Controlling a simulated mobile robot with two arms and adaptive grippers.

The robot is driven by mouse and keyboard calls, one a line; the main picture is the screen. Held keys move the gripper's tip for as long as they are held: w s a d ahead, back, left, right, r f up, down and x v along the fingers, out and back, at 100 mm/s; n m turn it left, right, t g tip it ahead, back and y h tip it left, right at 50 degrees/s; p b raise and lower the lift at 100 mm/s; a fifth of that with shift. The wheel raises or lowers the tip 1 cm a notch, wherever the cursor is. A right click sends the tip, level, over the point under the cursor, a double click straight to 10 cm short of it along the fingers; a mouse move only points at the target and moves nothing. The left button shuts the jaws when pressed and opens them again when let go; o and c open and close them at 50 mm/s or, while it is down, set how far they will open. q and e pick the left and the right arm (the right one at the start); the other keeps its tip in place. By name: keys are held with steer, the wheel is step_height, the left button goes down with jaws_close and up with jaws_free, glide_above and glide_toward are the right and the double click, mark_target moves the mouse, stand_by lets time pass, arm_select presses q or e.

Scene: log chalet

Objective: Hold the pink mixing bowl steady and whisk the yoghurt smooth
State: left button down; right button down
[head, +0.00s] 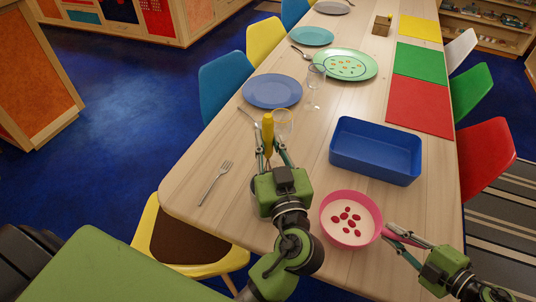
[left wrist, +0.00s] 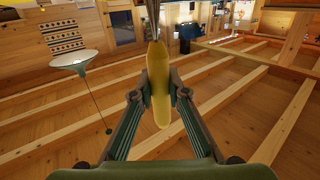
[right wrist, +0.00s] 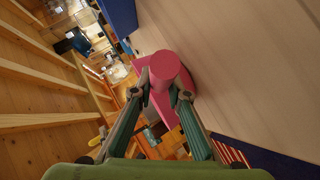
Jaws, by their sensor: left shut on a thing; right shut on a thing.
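The pink mixing bowl (head: 324,213) is at the near end of the table, holding white yoghurt with several red pieces on top. My right gripper (head: 388,234) is shut on the bowl's right side. In the right wrist view, the pink bowl (right wrist: 165,72) is between the fingers (right wrist: 160,92). My left gripper (head: 271,157) is shut on a yellow handle (head: 267,133), left of and apart from the bowl. In the left wrist view, the yellow handle (left wrist: 159,85) is between the fingers, with grey metal (left wrist: 152,12) at the top edge; the whisk's wires are mostly out of view.
A blue bin (head: 375,172) stands just behind the bowl. A fork (head: 215,183) lies left of my left gripper. A red placemat (head: 420,103) lies at right. Chairs line both table sides.

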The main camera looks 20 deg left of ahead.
arm_select(q)
step_height(320, 180, up, 6)
steer(key=w+d+m+t+h, duration=0.1)
steer(key=w+d+m+h, duration=0.1)
steer(key=w+d, duration=0.1)
steer(key=d+f+m+h, duration=0.2)
steer(key=d+m+h, duration=0.7)
steer(key=d+h, duration=0.85)
step_height(320, 180, down, 10)
steer(key=d+y, duration=0.2)
steer(key=shift+s+d+t, duration=0.35)
steer(key=shift+s+t, duration=0.05)
steer(key=shift+s, duration=0.05)
steer(key=shift+w, duration=0.1)
